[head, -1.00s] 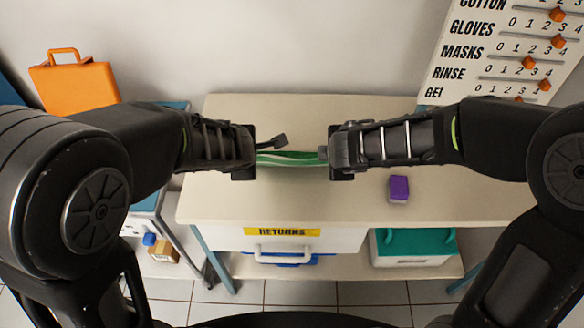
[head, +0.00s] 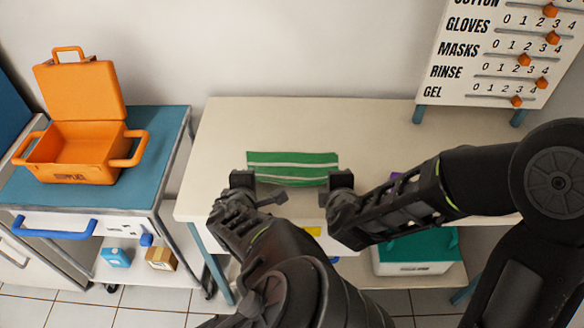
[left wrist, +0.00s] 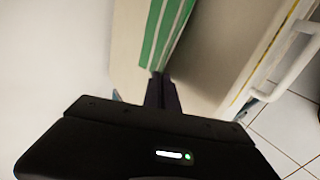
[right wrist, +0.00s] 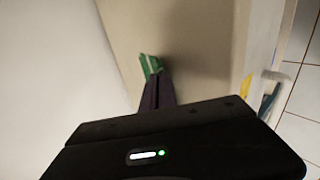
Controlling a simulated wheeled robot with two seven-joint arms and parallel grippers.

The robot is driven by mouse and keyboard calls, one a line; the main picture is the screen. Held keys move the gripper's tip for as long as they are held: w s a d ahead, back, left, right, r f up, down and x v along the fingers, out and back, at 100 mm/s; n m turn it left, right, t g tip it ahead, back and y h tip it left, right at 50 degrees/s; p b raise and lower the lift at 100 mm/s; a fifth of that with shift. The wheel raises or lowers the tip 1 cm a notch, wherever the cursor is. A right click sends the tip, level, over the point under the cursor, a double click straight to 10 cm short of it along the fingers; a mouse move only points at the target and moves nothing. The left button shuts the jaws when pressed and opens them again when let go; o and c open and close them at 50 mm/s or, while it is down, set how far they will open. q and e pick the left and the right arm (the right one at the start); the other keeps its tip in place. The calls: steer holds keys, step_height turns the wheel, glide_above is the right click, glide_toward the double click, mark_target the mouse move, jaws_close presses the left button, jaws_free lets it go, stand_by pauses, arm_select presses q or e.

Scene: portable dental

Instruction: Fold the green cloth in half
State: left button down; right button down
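The green cloth (head: 293,160) with white stripes is spread at the middle of the table, its near edge curving between my grippers. My left gripper (head: 243,181) is at its near left corner and my right gripper (head: 341,181) at its near right corner. In the left wrist view the cloth (left wrist: 165,35) narrows to my closed fingertips (left wrist: 158,78). In the right wrist view a small part of the cloth (right wrist: 150,65) meets my closed fingertips (right wrist: 154,78). Both grippers look shut on it. Whether its layers overlap is unclear.
The cream table (head: 300,115) is clear behind the cloth. A purple block (head: 397,177) is mostly hidden by my right arm. An open orange case (head: 75,155) stands on the blue-topped cart (head: 165,125) at left. A slider board (head: 490,60) stands at the back right.

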arm_select(q)
steer(key=c, duration=2.1)
jaws_free()
arm_select(e)
steer(key=c, duration=2.1)
jaws_free()
arm_select(q)
steer(key=o, duration=0.8)
arm_select(e)
steer(key=o, duration=0.8)
arm_select(q)
steer(key=r, duration=0.3)
steer(key=s+r, duration=0.1)
steer(key=r, duration=0.2)
steer(key=s+r, duration=0.1)
steer(key=r, duration=0.2)
arm_select(e)
steer(key=r, duration=0.3)
steer(key=s+r, duration=0.1)
steer(key=r, duration=0.2)
steer(key=s+r, duration=0.1)
steer(key=r, duration=0.2)
steer(key=shift+d, duration=0.1)
